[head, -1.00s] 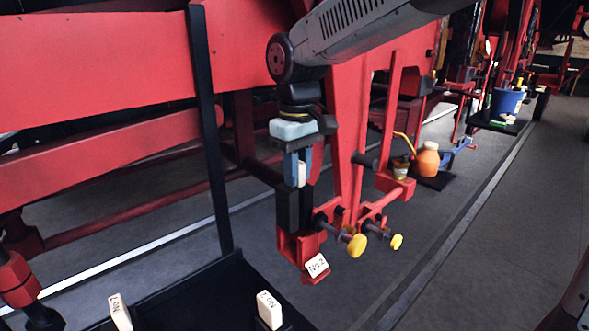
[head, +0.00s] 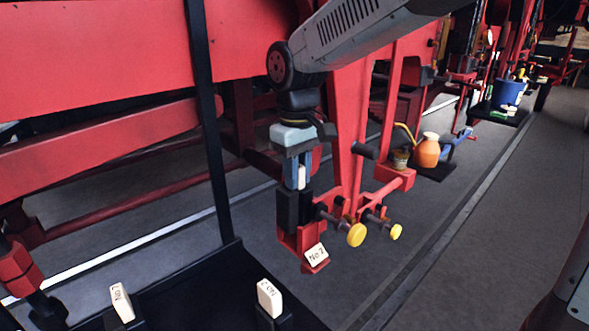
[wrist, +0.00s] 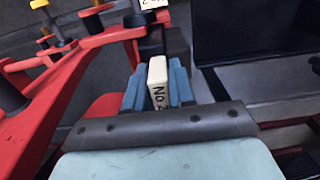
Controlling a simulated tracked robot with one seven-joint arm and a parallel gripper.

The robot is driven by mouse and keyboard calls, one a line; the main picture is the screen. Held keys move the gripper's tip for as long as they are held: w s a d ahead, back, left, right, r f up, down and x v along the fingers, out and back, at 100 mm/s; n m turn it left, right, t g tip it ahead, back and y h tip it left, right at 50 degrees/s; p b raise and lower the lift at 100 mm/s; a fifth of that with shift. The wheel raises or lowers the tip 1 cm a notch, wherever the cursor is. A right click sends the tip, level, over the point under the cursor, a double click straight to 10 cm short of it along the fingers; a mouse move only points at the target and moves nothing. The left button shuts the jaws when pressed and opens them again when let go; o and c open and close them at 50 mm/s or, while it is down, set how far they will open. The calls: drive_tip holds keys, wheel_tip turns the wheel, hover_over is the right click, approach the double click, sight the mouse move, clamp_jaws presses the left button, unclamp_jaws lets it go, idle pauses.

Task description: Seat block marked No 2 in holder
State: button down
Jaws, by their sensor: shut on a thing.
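My gripper (head: 300,178) is shut on a white block marked No 2 (wrist: 158,85). In the wrist view the block stands between two blue fingers, its marking facing me. In the head view the block (head: 302,176) shows as a narrow white strip between the fingers, above the red holder (head: 289,238). The holder carries a tilted white No 2 plate (head: 316,254). A black upright piece (head: 288,210) lies between fingers and holder. Whether the block's lower end touches or enters the holder is hidden.
Two other white blocks, (head: 122,302) and (head: 269,298), stand on a black tray (head: 215,268) at the front. Yellow-ended knobs (head: 356,235) project right of the holder. An orange jug (head: 427,150) stands farther back. Red beams and a black post are close to the arm.

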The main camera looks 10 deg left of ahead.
sight(298, 195)
drive_tip(key=shift+f, duration=2.65)
drive_tip(key=c, duration=0.9)
unclamp_jaws()
drive_tip(key=shift+o, duration=0.2)
drive_tip(key=shift+d, duration=0.1)
